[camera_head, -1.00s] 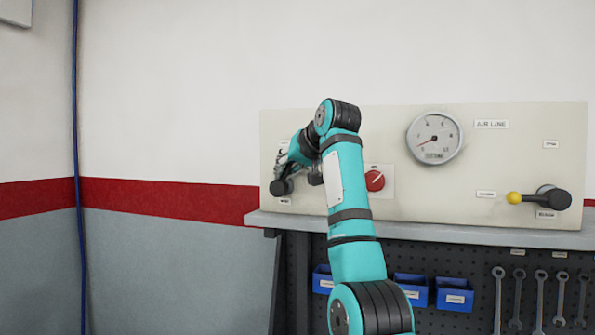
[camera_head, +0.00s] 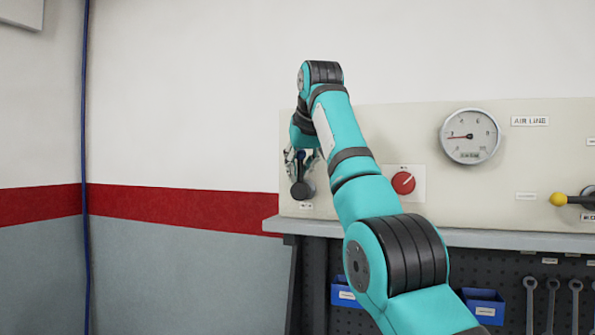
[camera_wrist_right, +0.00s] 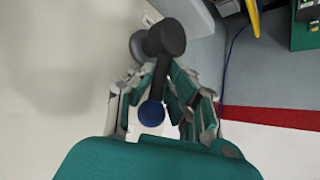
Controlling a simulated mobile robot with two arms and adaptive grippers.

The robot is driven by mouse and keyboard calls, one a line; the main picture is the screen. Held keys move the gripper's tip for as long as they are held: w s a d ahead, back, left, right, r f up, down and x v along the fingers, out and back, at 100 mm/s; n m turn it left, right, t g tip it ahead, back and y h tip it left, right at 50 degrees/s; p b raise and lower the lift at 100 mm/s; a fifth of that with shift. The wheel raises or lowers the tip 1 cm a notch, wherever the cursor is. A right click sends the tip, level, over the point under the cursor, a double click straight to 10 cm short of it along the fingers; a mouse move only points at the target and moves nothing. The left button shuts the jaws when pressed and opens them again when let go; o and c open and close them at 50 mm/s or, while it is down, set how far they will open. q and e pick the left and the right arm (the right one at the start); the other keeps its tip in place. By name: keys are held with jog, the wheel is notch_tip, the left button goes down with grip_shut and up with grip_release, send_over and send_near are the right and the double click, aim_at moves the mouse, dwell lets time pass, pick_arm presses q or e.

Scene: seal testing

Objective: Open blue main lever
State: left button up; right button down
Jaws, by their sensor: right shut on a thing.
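The blue main lever (camera_head: 303,189) is at the left end of the panel. Its round black hub shows below my right gripper, and its handle points up into the gripper. In the right wrist view the black hub (camera_wrist_right: 165,40) and arm lead to a blue ball end (camera_wrist_right: 151,113) between the fingers. My right gripper (camera_head: 302,165) is shut on the lever handle, with fingers on both sides of it. My left gripper is not in view.
The pale panel (camera_head: 400,130) carries a round gauge (camera_head: 470,136), a red knob (camera_head: 403,182) and a yellow-tipped lever (camera_head: 559,199) at far right. A shelf edge (camera_head: 450,237) runs below. Blue bins (camera_head: 483,304) and wrenches (camera_head: 553,295) hang beneath.

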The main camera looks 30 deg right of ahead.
jog(key=shift+f, duration=0.35)
jog(key=c, duration=1.3)
grip_release()
jog(key=shift+d, duration=0.1)
jog(key=shift+c, duration=0.2)
jog(key=shift+r, duration=0.1)
jog(key=v, duration=1.2)
